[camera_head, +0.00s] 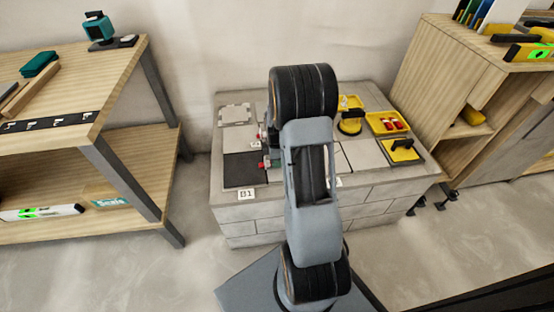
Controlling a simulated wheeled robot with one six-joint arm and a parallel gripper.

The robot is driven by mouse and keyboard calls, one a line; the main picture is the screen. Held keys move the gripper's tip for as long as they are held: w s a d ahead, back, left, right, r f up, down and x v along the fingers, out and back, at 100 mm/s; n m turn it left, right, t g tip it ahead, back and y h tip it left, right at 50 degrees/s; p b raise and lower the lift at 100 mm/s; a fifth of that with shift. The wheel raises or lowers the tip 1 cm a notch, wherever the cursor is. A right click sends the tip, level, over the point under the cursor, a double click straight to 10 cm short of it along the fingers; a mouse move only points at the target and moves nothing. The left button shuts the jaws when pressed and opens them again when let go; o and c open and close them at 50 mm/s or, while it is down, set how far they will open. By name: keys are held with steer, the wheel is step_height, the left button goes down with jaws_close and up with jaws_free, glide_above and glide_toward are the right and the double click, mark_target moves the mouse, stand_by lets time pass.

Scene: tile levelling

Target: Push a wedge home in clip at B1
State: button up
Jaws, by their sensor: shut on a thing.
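The B1 label (246,195) is on the front left edge of the grey block-built bench (235,212). Behind it lies a dark square tile (243,172). At its right edge is a small teal and red piece (272,162), partly behind my arm. I cannot tell whether it is a clip, a wedge or both. Another small red piece (261,134) shows farther back at the arm's left side. My arm stands upright in front of the bench and hides its middle. My gripper is hidden behind the arm, so its hold on any wedge does not show.
Yellow trays (387,122) and black-handled yellow tools (402,150) crowd the bench's right side. Wooden shelving (110,75) stands left, a wooden cabinet (430,75) right. Floor between the left shelving and bench is clear.

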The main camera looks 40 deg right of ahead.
steer(key=shift+w+a, duration=0.25)
steer(key=shift+a, duration=0.3)
stand_by(0.9)
steer(key=o, duration=0.9)
step_height(320, 180, up, 14)
steer(key=p, duration=0.5)
steer(key=s+a+r+m+t+p, duration=0.1)
steer(key=s+a+r+m+p, duration=0.3)
steer(key=r+p, duration=0.5)
steer(key=s+a+r+m+t+p, duration=0.1)
steer(key=s+a+r+m+p, duration=0.3)
steer(key=r, duration=1.3)
steer(key=s+a+r+m+t+p, duration=0.1)
steer(key=s+a+r+m+p, duration=0.3)
steer(key=r+p, duration=0.8)
steer(key=shift+s+a+r+m+t+p, duration=0.15)
steer(key=shift+s+a+p, duration=0.25)
steer(key=shift+a, duration=0.4)
steer(key=shift+s+a+r+m+t+p, duration=0.1)
steer(key=shift+s+a+p, duration=0.35)
steer(key=shift+a, duration=0.35)
steer(key=shift+s+a+r+m+t+p, duration=0.15)
steer(key=shift+s+a+p, duration=0.25)
steer(key=shift+a, duration=0.4)
